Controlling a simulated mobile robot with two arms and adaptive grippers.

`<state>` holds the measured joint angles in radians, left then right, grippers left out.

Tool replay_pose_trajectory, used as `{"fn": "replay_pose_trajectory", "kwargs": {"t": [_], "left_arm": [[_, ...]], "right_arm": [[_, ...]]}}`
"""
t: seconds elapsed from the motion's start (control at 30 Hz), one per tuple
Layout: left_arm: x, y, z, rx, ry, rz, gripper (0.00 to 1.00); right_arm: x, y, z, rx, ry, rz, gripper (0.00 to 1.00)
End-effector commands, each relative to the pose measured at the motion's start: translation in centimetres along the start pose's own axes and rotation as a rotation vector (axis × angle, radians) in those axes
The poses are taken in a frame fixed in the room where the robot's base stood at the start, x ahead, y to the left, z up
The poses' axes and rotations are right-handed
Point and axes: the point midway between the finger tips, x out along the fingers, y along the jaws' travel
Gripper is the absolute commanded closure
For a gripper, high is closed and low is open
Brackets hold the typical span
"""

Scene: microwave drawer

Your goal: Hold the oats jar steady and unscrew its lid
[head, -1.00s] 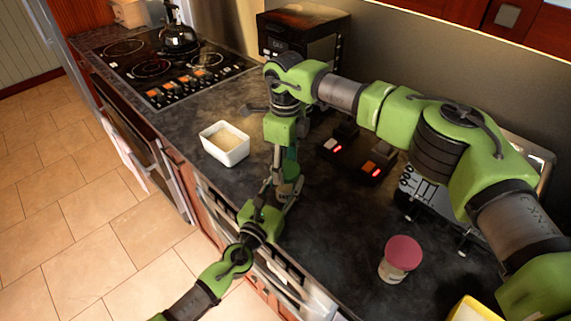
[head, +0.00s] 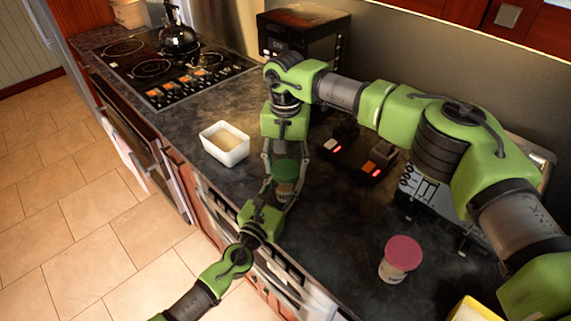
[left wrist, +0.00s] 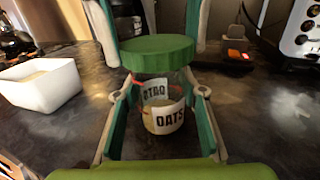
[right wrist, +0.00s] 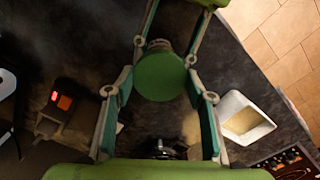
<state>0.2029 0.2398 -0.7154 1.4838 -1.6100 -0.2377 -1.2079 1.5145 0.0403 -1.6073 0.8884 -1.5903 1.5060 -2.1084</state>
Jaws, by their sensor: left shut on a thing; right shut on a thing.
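The oats jar (left wrist: 162,116) is clear, with a white "OATS" label, and stands upright on the dark counter. Its round green lid (left wrist: 157,52) sits at its top; whether it is loose I cannot tell. My left gripper (head: 281,190) reaches in from the front, low, with its fingers on both sides of the jar body, shut on it. My right gripper (head: 286,165) points down from above and is shut on the lid. The lid (right wrist: 162,76) lies between its fingers in the right wrist view and hides most of the jar there.
A white square bowl (head: 224,143) with pale contents stands left of the jar. A black device with red lights (head: 355,155) is to the right. A pink-lidded jar (head: 400,258), a toaster (head: 425,197) and a yellow item (head: 473,310) are farther right. Bare counter lies between.

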Motion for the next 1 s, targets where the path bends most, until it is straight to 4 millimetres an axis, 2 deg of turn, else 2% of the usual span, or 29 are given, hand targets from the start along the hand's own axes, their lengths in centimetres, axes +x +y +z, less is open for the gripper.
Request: {"fn": "replay_pose_trajectory", "kwargs": {"t": [0.1,0.2,1.0], "left_arm": [[-0.03,-0.21,0.01,0.000,0.000,-0.004,1.00],[-0.03,-0.22,0.01,0.000,0.000,-0.004,1.00],[0.00,-0.01,0.02,0.000,0.000,0.000,1.00]], "right_arm": [[-0.08,0.00,-0.16,-0.137,0.005,-0.002,0.76],[-0.08,0.00,-0.16,-0.190,0.005,-0.002,0.76],[-0.57,0.00,-0.15,-0.186,0.004,-0.001,0.76]]}}
